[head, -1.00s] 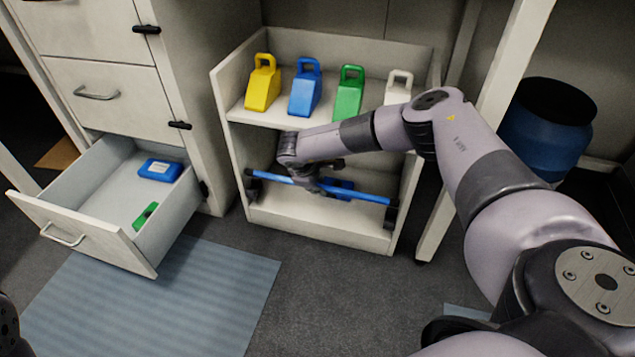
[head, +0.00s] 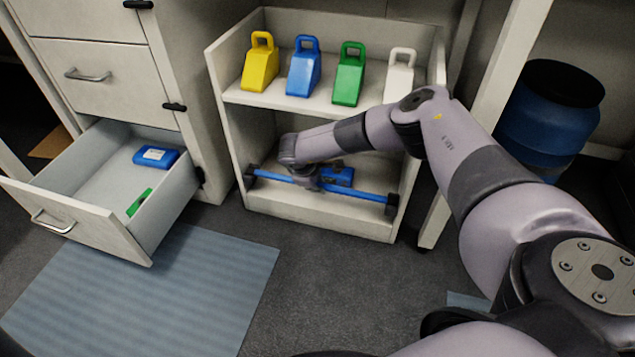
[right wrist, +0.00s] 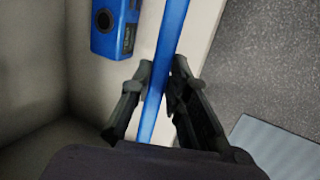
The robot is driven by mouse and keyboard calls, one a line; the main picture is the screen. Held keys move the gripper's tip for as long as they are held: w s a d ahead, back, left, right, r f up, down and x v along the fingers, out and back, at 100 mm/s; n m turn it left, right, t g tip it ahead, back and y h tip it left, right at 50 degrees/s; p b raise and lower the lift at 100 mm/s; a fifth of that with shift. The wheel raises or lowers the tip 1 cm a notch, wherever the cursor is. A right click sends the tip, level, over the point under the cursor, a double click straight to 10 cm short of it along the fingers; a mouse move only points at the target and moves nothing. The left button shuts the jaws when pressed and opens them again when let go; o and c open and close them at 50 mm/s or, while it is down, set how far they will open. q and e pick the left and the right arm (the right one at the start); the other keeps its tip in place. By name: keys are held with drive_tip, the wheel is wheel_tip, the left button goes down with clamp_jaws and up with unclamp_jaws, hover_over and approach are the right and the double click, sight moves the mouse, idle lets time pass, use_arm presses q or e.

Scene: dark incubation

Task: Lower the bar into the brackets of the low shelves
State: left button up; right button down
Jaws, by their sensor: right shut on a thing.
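The blue bar (head: 352,193) lies across the front of the low shelves (head: 322,223), just above the bottom shelf. Its left end is at a dark bracket (head: 250,177) and its right end at another dark bracket (head: 392,204). I cannot tell if the ends are fully seated. My right gripper (head: 306,183) is shut on the bar near its middle, partly hidden by its own wrist. The right wrist view shows its fingers (right wrist: 161,76) on both sides of the bar (right wrist: 172,35). My left gripper is not in view.
A blue box (head: 338,176) sits behind the bar on the bottom shelf. Yellow, blue, green and white handled holders (head: 349,75) stand on the upper shelf. An open drawer (head: 88,238) juts out at left. A blue drum (head: 548,120) stands at right.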

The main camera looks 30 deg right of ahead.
drive_tip(key=c, duration=1.4)
unclamp_jaws()
drive_tip(key=shift+c, duration=0.2)
drive_tip(key=v, duration=1.2)
